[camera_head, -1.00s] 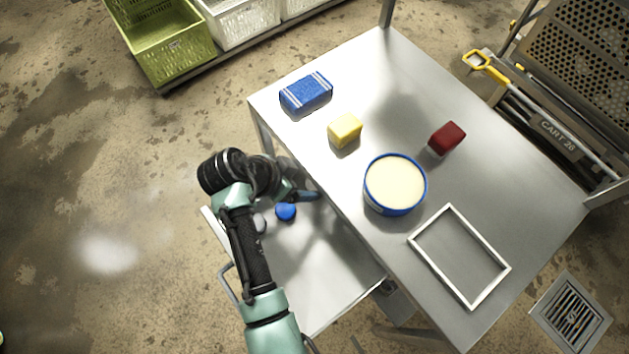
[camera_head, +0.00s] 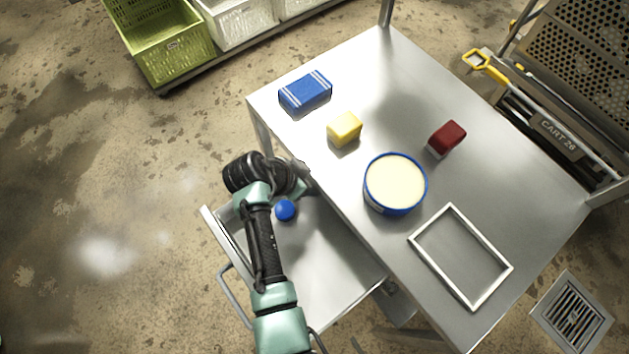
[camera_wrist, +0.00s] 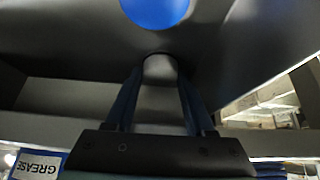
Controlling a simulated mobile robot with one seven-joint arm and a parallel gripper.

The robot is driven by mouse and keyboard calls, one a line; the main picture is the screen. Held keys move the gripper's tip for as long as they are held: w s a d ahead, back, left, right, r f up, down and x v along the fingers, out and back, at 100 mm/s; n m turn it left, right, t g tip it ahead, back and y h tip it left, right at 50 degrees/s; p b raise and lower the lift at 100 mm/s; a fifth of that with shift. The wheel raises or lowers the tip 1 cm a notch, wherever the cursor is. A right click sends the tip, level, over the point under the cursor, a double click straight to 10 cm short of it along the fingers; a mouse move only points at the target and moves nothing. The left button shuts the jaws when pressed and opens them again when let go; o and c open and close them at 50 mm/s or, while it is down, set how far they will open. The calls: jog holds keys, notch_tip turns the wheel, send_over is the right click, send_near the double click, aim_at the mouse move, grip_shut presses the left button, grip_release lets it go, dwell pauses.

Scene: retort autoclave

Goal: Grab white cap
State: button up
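A pale, rounded thing that looks like the white cap (camera_wrist: 160,67) shows in the wrist view, grey in the shade, between the fingertips of my gripper (camera_wrist: 160,80). The two dark blue fingers stand apart, one on each side of it, and a narrow gap seems to remain. Contact cannot be made out. In the head view my arm reaches over the open drawer (camera_head: 325,270) under the table, and my wrist hides the cap and fingers there.
A blue ball (camera_head: 285,210) lies in the drawer, close ahead in the wrist view (camera_wrist: 155,10). The tabletop (camera_head: 480,180) overhangs the drawer's right side. On it are a blue-rimmed tub (camera_head: 395,184), yellow block (camera_head: 344,128), red block (camera_head: 447,138), blue pack (camera_head: 305,93) and white frame (camera_head: 437,258).

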grip_shut()
jog(key=shift+r, duration=0.1)
